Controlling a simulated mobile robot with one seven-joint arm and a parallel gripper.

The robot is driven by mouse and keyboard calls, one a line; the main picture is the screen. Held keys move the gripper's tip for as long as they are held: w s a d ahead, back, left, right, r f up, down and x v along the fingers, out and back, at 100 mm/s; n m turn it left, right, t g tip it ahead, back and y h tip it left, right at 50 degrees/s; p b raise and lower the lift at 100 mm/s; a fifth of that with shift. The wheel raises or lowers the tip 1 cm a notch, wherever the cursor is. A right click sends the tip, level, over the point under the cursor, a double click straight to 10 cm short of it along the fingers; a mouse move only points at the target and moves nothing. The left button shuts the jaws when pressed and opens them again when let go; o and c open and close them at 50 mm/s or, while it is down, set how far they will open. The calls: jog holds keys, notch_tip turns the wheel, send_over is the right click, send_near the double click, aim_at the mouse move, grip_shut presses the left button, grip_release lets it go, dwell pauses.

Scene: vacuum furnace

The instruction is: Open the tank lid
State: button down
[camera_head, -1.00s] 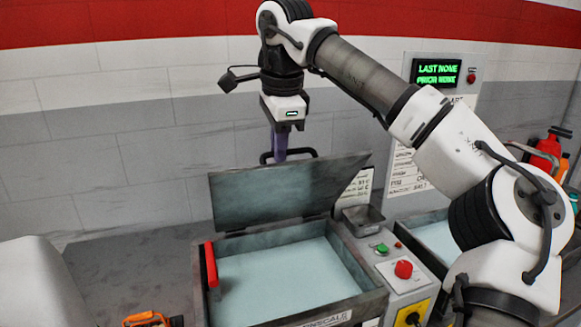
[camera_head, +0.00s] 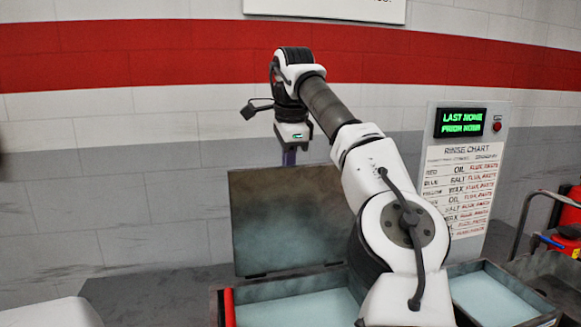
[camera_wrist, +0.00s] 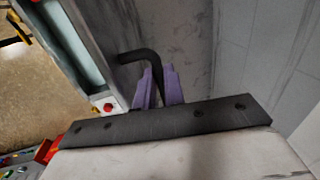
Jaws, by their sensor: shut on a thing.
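The tank lid (camera_head: 290,215) is a dark grey-green panel that stands nearly upright at the back of the open tank (camera_head: 300,276). Pale blue liquid shows inside the tank. My gripper (camera_head: 289,158) is at the lid's top edge in the head view, its fingertips mostly hidden behind the lid. In the wrist view, the purple fingers of my gripper (camera_wrist: 158,88) are shut around the black bent lid handle (camera_wrist: 138,56). My arm hides the tank's right part in the head view.
A red handle (camera_head: 228,307) is at the tank's left side. A second tank of pale liquid (camera_head: 490,300) stands at the right. A rinse chart panel (camera_head: 462,170) with a green display is behind it. The wall is close behind the lid.

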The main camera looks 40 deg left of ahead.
jog(key=shift+w+a+f, duration=0.15)
jog(key=shift+a+f, duration=0.1)
jog(key=shift+f, duration=0.15)
jog(key=c, duration=1.8)
grip_release()
jog(key=o, duration=0.3)
jog(key=shift+w+a, duration=0.15)
jog(key=shift+r, duration=0.2)
jog(key=shift+d, duration=0.2)
